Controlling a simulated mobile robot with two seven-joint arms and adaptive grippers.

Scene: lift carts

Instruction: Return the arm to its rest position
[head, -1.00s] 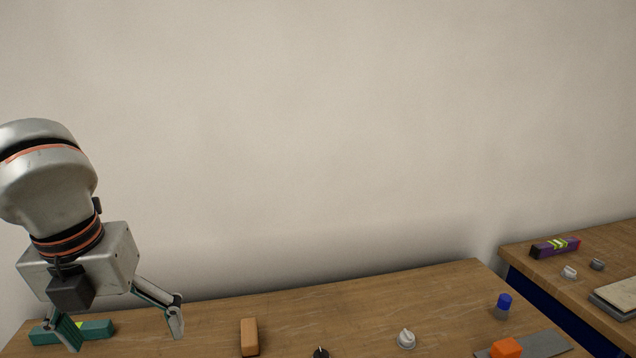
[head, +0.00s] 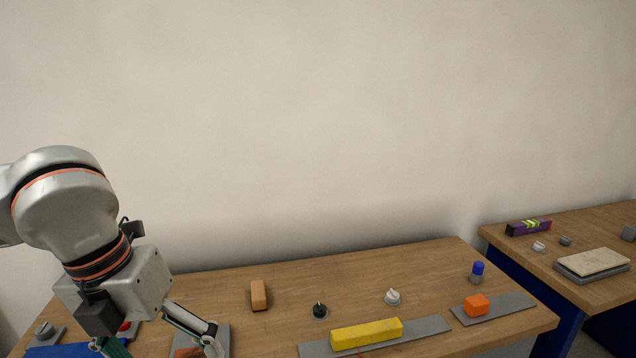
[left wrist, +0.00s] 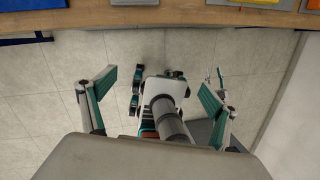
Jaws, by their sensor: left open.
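My left arm comes in from the left in the head view. Its gripper (head: 160,346) points down in front of the left part of the wooden table (head: 220,285). Its fingers are spread apart, with the tips near the lower picture edge. In the left wrist view the two fingers of the left gripper (left wrist: 158,85) stand wide apart with nothing held between them. Grey and teal parts of my own body show beyond them, above a tiled floor. My right gripper cannot be made out in either view.
The table holds an orange-brown block (head: 259,295), a black knob (head: 320,310), a white knob (head: 392,297), a yellow bar (head: 366,334), an orange block (head: 476,306) and a blue-topped cylinder (head: 477,271). A second table (head: 510,247) stands right, beyond a gap.

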